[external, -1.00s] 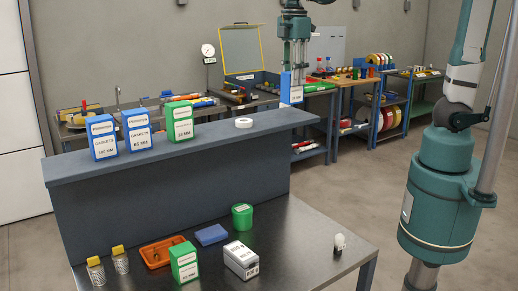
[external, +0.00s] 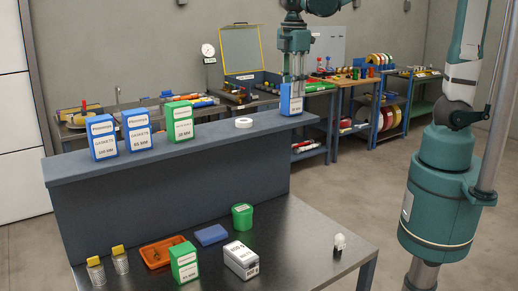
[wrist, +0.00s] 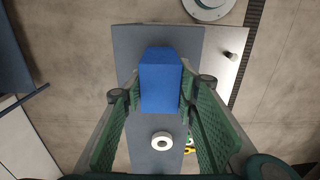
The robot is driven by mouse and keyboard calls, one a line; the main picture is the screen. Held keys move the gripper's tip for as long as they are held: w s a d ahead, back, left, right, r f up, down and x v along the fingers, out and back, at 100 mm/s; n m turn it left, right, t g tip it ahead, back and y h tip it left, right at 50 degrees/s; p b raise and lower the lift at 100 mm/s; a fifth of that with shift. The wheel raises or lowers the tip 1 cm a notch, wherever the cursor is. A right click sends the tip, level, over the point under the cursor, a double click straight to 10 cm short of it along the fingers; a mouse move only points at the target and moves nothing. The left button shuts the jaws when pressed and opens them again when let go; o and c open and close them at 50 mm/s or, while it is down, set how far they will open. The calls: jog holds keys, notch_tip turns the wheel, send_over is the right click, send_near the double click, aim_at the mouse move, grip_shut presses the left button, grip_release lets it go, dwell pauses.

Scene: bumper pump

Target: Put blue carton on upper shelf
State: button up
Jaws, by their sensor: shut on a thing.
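The blue carton (external: 290,101) is upright between the fingers of my gripper (external: 293,82), at the right end of the upper shelf (external: 222,131). Its base is at or very near the shelf top; I cannot tell whether it touches. In the wrist view the blue carton (wrist: 161,82) sits between the green finger pads of my gripper (wrist: 160,100), over the grey shelf (wrist: 137,130). The gripper is shut on the carton. The carton's label is partly visible in the external view.
On the shelf stand two other blue cartons (external: 101,138) (external: 137,131), a green carton (external: 180,123) and a white ring (external: 243,123). The lower table (external: 300,225) holds another green carton (external: 184,262), a white box (external: 241,260), a green tub (external: 242,216) and an orange tray (external: 155,254).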

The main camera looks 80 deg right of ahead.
jog(key=shift+f, duration=0.2)
jog(key=o, duration=0.9)
jog(key=shift+r, duration=0.2)
jog(key=shift+r+b, duration=0.65)
jog(key=shift+r, duration=5.35)
jog(key=shift+s, duration=0.1)
